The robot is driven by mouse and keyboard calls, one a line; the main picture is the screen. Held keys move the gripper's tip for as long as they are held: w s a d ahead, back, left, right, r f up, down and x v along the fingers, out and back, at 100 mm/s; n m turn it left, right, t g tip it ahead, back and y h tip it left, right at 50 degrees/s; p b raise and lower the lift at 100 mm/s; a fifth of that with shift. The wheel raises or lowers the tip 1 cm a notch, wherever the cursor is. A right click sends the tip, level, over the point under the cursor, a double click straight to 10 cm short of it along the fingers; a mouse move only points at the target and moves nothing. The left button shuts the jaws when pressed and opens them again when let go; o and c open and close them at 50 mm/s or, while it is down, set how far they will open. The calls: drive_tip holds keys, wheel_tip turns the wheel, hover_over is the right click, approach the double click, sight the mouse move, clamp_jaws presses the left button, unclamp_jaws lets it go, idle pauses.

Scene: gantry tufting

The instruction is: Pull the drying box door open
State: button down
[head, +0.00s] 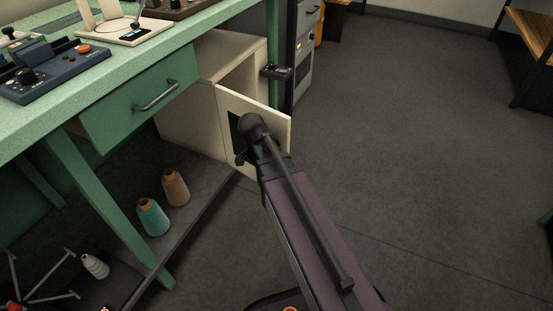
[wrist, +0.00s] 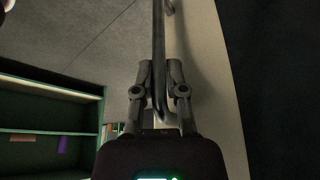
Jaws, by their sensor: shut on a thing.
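The drying box (head: 190,119) is a cream cabinet under the green bench. My gripper (head: 240,158) is at the door's outer face, mostly hidden behind my own arm in the head view. In the wrist view my gripper (wrist: 160,95) is shut on a dark bar handle (wrist: 158,45). The door's pale face (wrist: 208,70) runs along the right of the handle there.
A green drawer with a handle (head: 155,95) is above and left of the box. Teal (head: 152,217) and brown (head: 175,187) thread cones stand on the low shelf. A grey cabinet (head: 301,60) is behind the door. The floor to the right is clear.

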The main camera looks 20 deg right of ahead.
drive_tip(key=shift+w, duration=0.1)
drive_tip(key=c, duration=0.7)
unclamp_jaws()
drive_tip(key=s+a+r+n+y+p, duration=0.45)
drive_tip(key=s+r+n+p, duration=0.35)
drive_tip(key=n, duration=0.8)
drive_tip(key=shift+g, duration=0.4)
drive_tip(key=r+p, duration=2.4)
drive_tip(key=p, duration=0.1)
drive_tip(key=r+p, duration=1.2)
drive_tip(key=p, duration=0.1)
drive_tip(key=shift+s+d+r, duration=0.2)
drive_tip(key=shift+d, duration=0.15)
